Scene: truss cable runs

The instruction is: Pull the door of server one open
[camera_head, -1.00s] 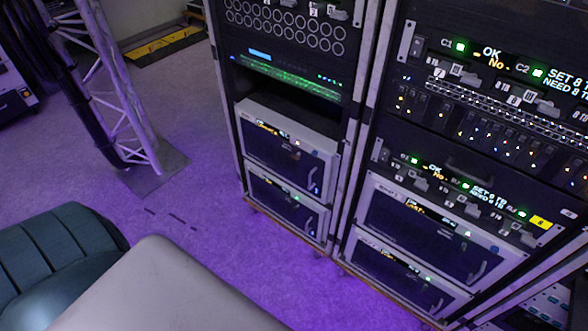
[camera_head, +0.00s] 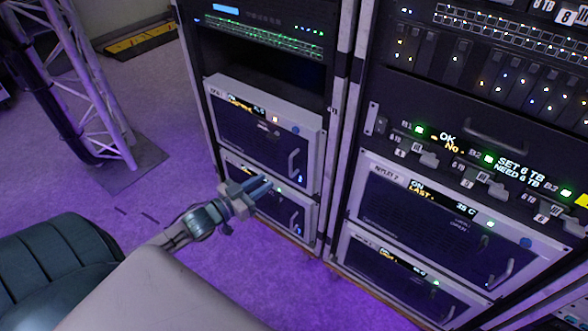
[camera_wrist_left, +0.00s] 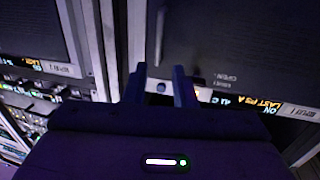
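In the head view, two light-framed server units sit in the left rack. The upper one has a dark door (camera_head: 250,140) with an upright handle (camera_head: 292,163) at its right side. The lower one has a similar door (camera_head: 235,176), partly hidden by my gripper. The labels are too small to tell which unit is server one. All these doors look shut. My left gripper (camera_head: 266,186) is open and empty in front of the left rack. In the left wrist view its two fingers (camera_wrist_left: 161,82) stand apart, with a door handle (camera_wrist_left: 159,36) beyond them. My right gripper is out of view.
The right rack holds two similar units, the upper one (camera_head: 430,220) labelled with a 2, each with a handle. A truss tower (camera_head: 85,90) stands at the left. A dark green padded object (camera_head: 45,260) is at the lower left.

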